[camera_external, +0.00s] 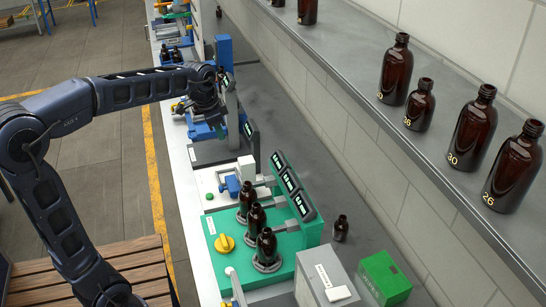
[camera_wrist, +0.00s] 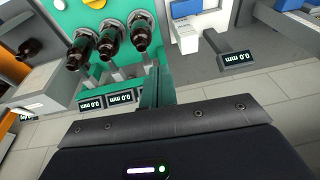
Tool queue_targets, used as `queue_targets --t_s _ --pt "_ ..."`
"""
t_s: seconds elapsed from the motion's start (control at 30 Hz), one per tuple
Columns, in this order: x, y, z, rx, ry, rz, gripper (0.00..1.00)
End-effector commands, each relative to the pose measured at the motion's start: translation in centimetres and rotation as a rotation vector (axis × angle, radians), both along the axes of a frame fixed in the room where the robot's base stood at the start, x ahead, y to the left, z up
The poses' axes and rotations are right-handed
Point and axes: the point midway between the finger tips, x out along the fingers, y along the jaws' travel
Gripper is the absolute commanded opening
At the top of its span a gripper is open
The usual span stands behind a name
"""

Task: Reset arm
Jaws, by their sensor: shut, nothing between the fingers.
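My gripper (camera_wrist: 158,80) is shut with nothing in it; its narrow fingers show in the wrist view above the dark wrist housing. In the external view my arm reaches from the left, and my gripper (camera_external: 213,118) hangs over the far part of the bench, its fingers hard to make out. Three dark amber bottles (camera_external: 267,246) stand upright in a row in the green fixture (camera_external: 228,262). They also show in the wrist view (camera_wrist: 140,33), apart from my gripper.
A shelf (camera_external: 350,52) on the right bears several numbered amber bottles (camera_external: 470,130). A small bottle (camera_external: 341,228) stands on the bench near a grey box (camera_external: 325,280) and a green box (camera_external: 385,278). Digital displays (camera_external: 290,180) rise behind the fixture. The wooden slatted surface (camera_external: 130,262) at lower left is clear.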

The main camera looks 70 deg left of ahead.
Motion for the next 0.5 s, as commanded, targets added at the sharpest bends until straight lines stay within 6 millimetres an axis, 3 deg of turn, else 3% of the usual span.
queue_targets --t_s 0.03,0.2,0.5 --pt "-0.5 -2.4 0.2 0.003 -0.009 -0.008 0.00" --pt "-2.7 -9.1 0.1 0.003 -0.032 -0.009 0.00" --pt "-8.3 -18.9 -1.6 -0.008 -0.080 -0.014 0.00"
